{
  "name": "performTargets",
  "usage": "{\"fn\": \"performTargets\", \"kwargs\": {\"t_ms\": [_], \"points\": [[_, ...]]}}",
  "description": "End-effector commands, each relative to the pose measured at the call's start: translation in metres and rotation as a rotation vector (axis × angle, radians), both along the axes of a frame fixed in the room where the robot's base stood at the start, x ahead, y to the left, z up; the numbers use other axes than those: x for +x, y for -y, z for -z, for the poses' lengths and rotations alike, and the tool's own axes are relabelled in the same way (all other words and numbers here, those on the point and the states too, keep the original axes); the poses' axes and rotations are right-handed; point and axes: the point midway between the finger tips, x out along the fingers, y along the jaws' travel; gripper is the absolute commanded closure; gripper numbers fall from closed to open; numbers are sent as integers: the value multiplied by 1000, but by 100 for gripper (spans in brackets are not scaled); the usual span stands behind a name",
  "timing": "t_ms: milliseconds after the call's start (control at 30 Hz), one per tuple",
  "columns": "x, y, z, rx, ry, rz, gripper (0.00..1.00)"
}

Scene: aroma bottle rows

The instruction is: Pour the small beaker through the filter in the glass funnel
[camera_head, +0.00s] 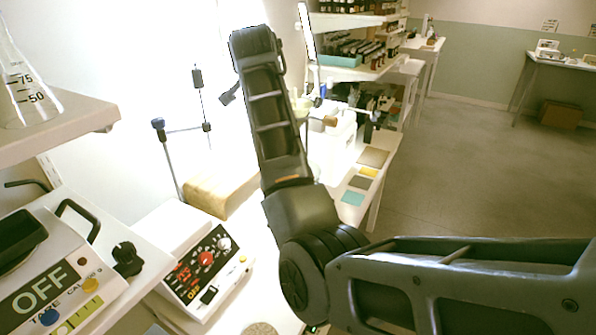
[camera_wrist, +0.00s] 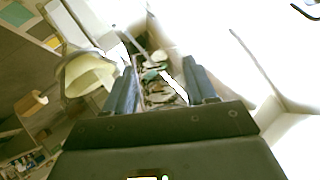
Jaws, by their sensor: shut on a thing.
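In the wrist view my gripper (camera_wrist: 162,78) has its two dark fingers either side of the small beaker (camera_wrist: 158,92). The beaker is clear and hard to make out, with mottled dark and greenish patches showing in or through it. The glass funnel with its cream filter (camera_wrist: 88,77) is left of the fingers, apart from them. In the head view a pale cream funnel shape (camera_head: 301,107) shows just right of my arm, partly hidden by it. My gripper and the beaker are hidden there. No pouring stream shows.
A hotplate-like box with a red knob (camera_head: 205,262), a wooden block (camera_head: 220,188) and a clamp stand (camera_head: 170,160) stand at left. A flask (camera_head: 25,90) sits on the near shelf. Bottle shelves (camera_head: 350,50) stand behind. The floor at right is open.

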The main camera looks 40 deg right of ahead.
Motion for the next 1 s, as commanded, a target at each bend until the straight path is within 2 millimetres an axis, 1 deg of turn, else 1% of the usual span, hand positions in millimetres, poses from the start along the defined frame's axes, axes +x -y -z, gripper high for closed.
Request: {"fn": "performTargets", "kwargs": {"t_ms": [100,200,467,533,1000], "points": [[3,-5,6,-112,-63,0,75],[4,-7,8,-156,-87,1,75],[4,-7,8,-162,-89,1,75],[4,-8,11,-171,-94,1,75],[12,-21,52,-374,-206,1,75]]}}
